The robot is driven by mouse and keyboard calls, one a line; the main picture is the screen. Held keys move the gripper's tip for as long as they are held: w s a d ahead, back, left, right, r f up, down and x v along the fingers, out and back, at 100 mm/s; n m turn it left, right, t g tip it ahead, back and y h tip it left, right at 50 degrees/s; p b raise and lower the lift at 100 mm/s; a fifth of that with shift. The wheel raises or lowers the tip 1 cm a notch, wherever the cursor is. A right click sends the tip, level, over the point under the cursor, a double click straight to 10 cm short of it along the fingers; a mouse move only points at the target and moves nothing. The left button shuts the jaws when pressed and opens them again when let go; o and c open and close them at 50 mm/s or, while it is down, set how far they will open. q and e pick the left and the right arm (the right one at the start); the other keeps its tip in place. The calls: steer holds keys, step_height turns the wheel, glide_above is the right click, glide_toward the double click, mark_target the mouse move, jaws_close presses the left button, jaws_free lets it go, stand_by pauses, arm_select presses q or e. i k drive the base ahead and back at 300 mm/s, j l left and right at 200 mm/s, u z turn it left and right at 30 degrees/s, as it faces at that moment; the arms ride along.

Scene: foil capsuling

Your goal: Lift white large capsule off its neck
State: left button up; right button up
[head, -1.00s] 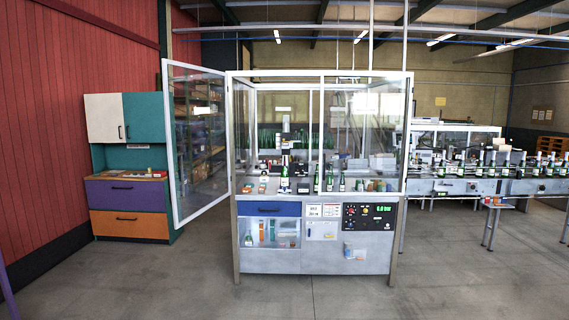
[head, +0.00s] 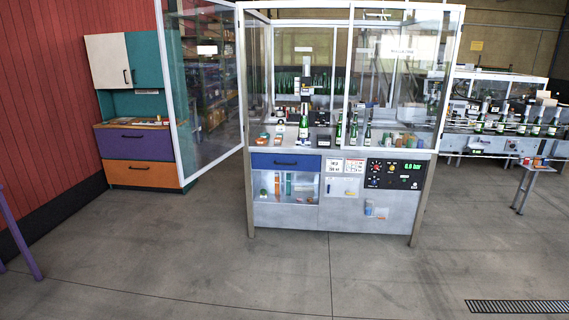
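Neither of my grippers shows in the head view. The glass-walled capsuling machine (head: 340,190) stands ahead with its left glass door (head: 205,90) swung open. A green bottle (head: 303,128) stands at the station on its deck. More green bottles (head: 353,128) stand further right, behind the front glass. I cannot make out a white large capsule on any neck; the bottle tops are too small to tell.
A cabinet (head: 138,158) with purple and orange drawers stands left against the red wall. A conveyor (head: 500,140) with several bottles runs at the right. A floor grate (head: 515,306) lies front right. The concrete floor ahead is clear.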

mark_target(304, 111)
steer(key=i+z, duration=0.25)
steer(key=i, duration=4.25)
